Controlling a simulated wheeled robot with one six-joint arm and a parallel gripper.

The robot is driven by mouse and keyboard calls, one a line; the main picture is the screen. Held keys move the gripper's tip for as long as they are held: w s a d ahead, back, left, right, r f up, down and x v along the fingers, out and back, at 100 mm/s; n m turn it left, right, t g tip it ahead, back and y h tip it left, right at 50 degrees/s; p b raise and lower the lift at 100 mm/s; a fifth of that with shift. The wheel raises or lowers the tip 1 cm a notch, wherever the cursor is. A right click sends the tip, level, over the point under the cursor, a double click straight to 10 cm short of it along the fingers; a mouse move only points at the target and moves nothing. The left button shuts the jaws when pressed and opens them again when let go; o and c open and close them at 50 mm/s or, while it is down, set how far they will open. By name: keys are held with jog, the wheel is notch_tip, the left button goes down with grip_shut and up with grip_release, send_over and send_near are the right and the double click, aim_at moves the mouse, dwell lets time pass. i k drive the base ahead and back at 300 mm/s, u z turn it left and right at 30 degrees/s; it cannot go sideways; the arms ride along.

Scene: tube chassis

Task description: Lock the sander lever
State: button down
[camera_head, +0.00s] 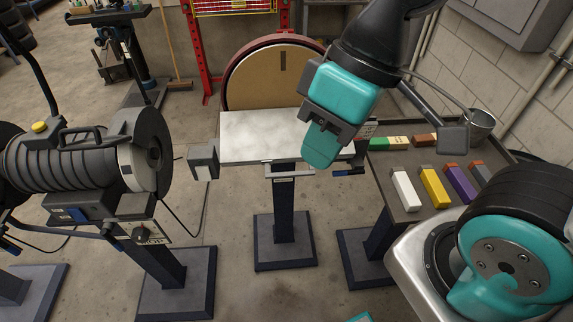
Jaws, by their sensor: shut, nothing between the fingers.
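The disc sander has a tan round disc (268,80) with a reddish rim and a pale flat work table (255,135) in front of it, on a dark pedestal (283,205). A small dark lever-like part (350,172) sticks out below the table's right front edge; I cannot tell its lock position. My gripper (319,150), teal and dark grey, is shut and empty. In the picture it overlaps the table's right end, just left of and above the dark part. It hides part of the table edge, and I cannot tell if it touches anything.
A side bench (405,215) on the right holds several coloured blocks and a metal cup (480,124). A grey box (203,160) sits at the table's left end. A drum-shaped machine (90,160) stands at the left. Floor between the pedestals is mostly clear, with a cable.

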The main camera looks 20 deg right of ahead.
aim_at(339, 173)
jog(key=z, duration=3.35)
jog(key=k, duration=0.8)
jog(key=u, duration=1.1)
